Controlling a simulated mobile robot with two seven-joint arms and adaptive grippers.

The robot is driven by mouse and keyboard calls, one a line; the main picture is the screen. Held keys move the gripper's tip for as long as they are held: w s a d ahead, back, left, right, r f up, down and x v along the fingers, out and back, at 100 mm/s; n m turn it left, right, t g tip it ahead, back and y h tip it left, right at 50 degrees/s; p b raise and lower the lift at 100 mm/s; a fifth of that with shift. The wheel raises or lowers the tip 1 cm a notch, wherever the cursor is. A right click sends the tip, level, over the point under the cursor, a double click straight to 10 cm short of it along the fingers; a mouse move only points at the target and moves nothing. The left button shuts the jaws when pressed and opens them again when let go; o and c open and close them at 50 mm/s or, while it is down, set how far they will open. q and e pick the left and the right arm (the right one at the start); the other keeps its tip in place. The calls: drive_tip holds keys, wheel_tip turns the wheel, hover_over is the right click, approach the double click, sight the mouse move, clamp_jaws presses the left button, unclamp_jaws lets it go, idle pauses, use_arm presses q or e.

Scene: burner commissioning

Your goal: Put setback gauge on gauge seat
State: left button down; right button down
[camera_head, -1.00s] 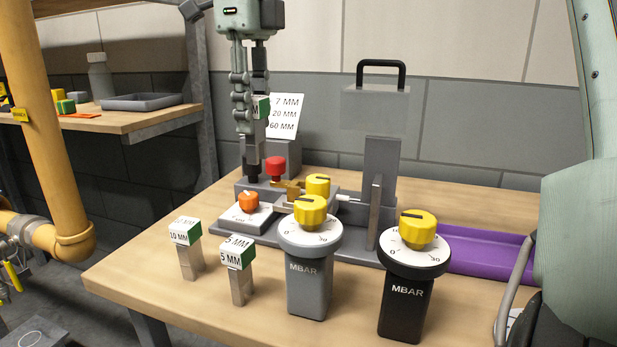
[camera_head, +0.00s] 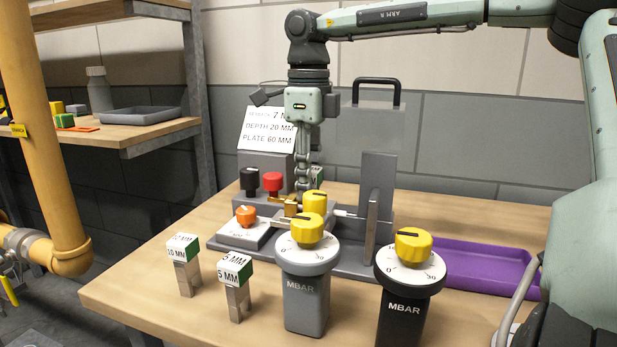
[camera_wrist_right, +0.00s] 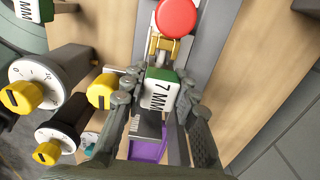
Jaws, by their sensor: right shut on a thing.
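The setback gauge (camera_wrist_right: 160,95) is a white and green block marked 7 MM, held between the fingers of my right gripper in the right wrist view. In the head view my right gripper (camera_head: 304,185) points down over the grey fixture (camera_head: 345,262), behind a yellow knob (camera_head: 314,201). Only a green edge of the gauge (camera_head: 318,174) shows there. The gauge seat is not clearly distinguishable; the knob and gripper hide part of the fixture. My left gripper is not in view.
Gauges marked 10 MM (camera_head: 185,263) and 5 MM (camera_head: 236,285) stand at the front left. Two MBAR dials, grey (camera_head: 305,300) and black (camera_head: 405,308), stand in front. An upright grey plate (camera_head: 378,190) rises right of the gripper. A purple tray (camera_head: 490,266) lies at right.

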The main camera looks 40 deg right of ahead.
drive_tip(key=c, duration=1.3)
unclamp_jaws()
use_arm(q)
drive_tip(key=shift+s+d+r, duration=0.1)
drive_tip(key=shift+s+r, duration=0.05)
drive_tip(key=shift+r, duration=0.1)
use_arm(e)
drive_tip(key=shift+o, duration=0.6)
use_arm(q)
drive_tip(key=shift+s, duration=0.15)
use_arm(e)
wheel_tip(320, 180, up, 3)
wheel_tip(320, 180, up, 8)
drive_tip(key=shift+f, duration=0.1)
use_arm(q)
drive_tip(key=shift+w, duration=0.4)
use_arm(e)
drive_tip(key=shift+r, duration=0.65)
